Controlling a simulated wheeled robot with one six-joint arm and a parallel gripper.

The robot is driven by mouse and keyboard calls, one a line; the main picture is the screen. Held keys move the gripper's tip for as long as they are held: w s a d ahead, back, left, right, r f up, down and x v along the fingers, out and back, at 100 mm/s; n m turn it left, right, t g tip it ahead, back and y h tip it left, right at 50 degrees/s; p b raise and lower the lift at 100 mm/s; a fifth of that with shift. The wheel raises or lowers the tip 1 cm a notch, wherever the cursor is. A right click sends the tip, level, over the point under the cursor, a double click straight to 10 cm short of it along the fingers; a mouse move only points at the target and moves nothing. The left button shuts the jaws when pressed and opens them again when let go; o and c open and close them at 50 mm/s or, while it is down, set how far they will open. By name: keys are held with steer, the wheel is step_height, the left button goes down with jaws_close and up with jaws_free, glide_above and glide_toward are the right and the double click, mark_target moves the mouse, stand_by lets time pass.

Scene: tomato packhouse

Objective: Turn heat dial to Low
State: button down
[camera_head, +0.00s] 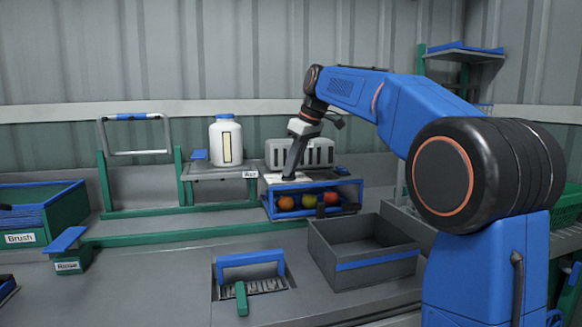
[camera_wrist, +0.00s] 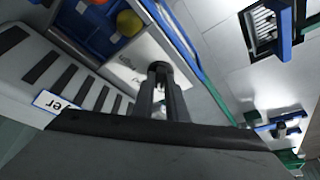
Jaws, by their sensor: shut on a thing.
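The heat dial (camera_wrist: 159,68) is a small dark round knob on a white panel (camera_wrist: 135,65) with faint marks, in the wrist view. My gripper (camera_wrist: 160,78) has its two dark fingers shut on the dial. In the head view my gripper (camera_head: 289,174) reaches down to the white panel (camera_head: 275,178) on top of the blue rack, and the dial is hidden there. The lettering on the panel is too small to read, so I cannot tell the dial's setting.
A grey slotted dryer unit (camera_head: 318,152) stands just behind the panel. Several tomatoes (camera_head: 309,201) sit in the blue rack (camera_head: 347,184) below. A white jar (camera_head: 227,142) stands to the left, and an empty grey crate (camera_head: 365,262) is in front on the right.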

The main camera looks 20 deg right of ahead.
steer(key=shift+w+d+n+g+y, duration=0.1)
steer(key=shift+n+g+y, duration=0.35)
steer(key=shift+n, duration=1.05)
steer(key=c, duration=1.8)
jaws_free()
steer(key=shift+o, duration=0.2)
steer(key=shift+r, duration=0.15)
steer(key=v, duration=1.7)
steer(key=shift+w, duration=0.2)
steer(key=shift+r, duration=0.15)
